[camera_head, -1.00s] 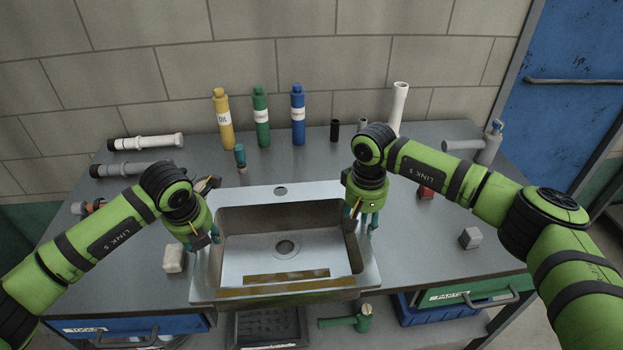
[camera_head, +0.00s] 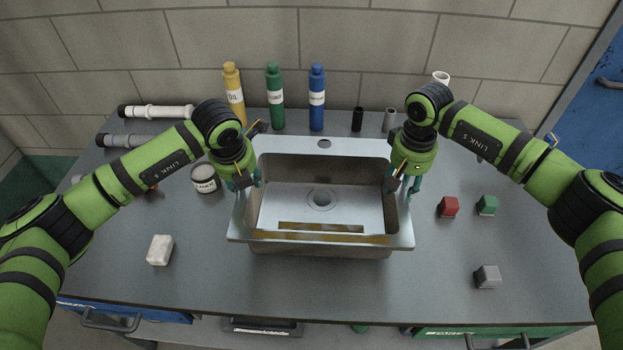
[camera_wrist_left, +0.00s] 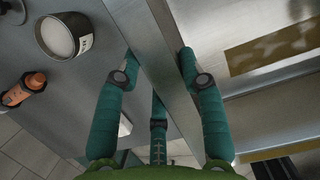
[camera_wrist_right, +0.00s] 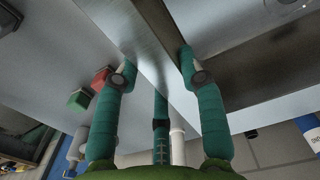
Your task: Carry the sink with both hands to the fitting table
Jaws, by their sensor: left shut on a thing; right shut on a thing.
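The steel sink (camera_head: 287,210) is upright, its basin open to the top, over the middle of the grey table (camera_head: 300,290). Brown-yellow strips run along its front part. My left gripper (camera_head: 247,184) is shut on the sink's left rim, and the rim passes between its fingers in the left wrist view (camera_wrist_left: 160,62). My right gripper (camera_head: 403,184) is shut on the right rim, which shows between its fingers in the right wrist view (camera_wrist_right: 155,50). The front wall shows below the rim. I cannot tell whether the sink's underside touches the table.
Yellow (camera_head: 234,95), green (camera_head: 275,97) and blue (camera_head: 317,97) bottles stand behind the sink. A round tin (camera_head: 205,179) and a white block (camera_head: 160,250) are left of it. Red (camera_head: 448,207), green (camera_head: 487,205) and grey (camera_head: 487,277) blocks are right. The tabletop in front is clear.

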